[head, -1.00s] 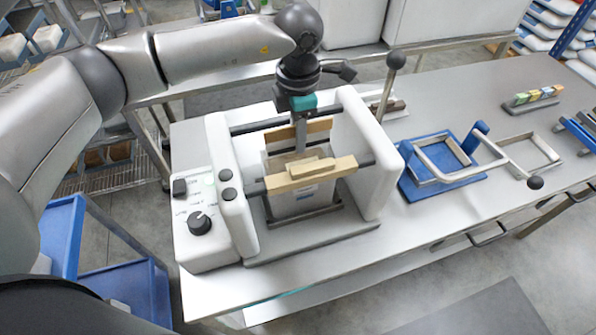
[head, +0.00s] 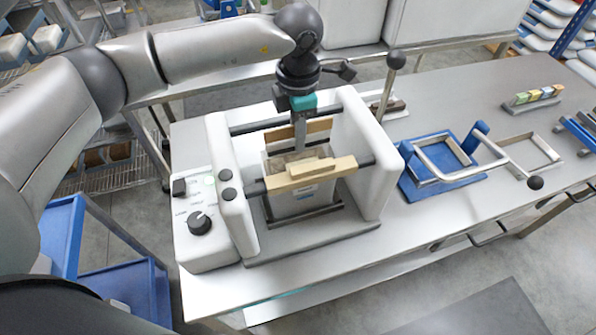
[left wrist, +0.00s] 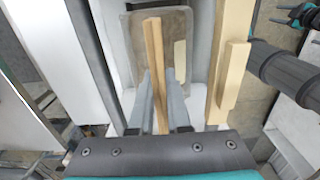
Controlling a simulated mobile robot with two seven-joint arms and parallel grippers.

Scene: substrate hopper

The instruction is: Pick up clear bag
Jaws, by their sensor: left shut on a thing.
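The clear bag (head: 302,197) stands upright in the white press machine, with brown material and a small label showing. The front wooden bar (head: 320,172), with a smaller block on it, covers part of its near face. A thin back wooden strip (head: 312,128) lies across the far side. My left gripper (head: 300,143) points down between the machine's side walls. In the left wrist view its two fingers (left wrist: 157,100) straddle the thin strip (left wrist: 153,60) and look shut on it. The bag's brown inside (left wrist: 178,45) shows beyond the fingers. My right gripper is not in view.
The white machine (head: 362,150) has side walls and dark rods close around the gripper. A control box with a black knob (head: 199,222) sits at its left. A blue base (head: 425,185) with a metal frame stands right on the steel table (head: 480,110).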

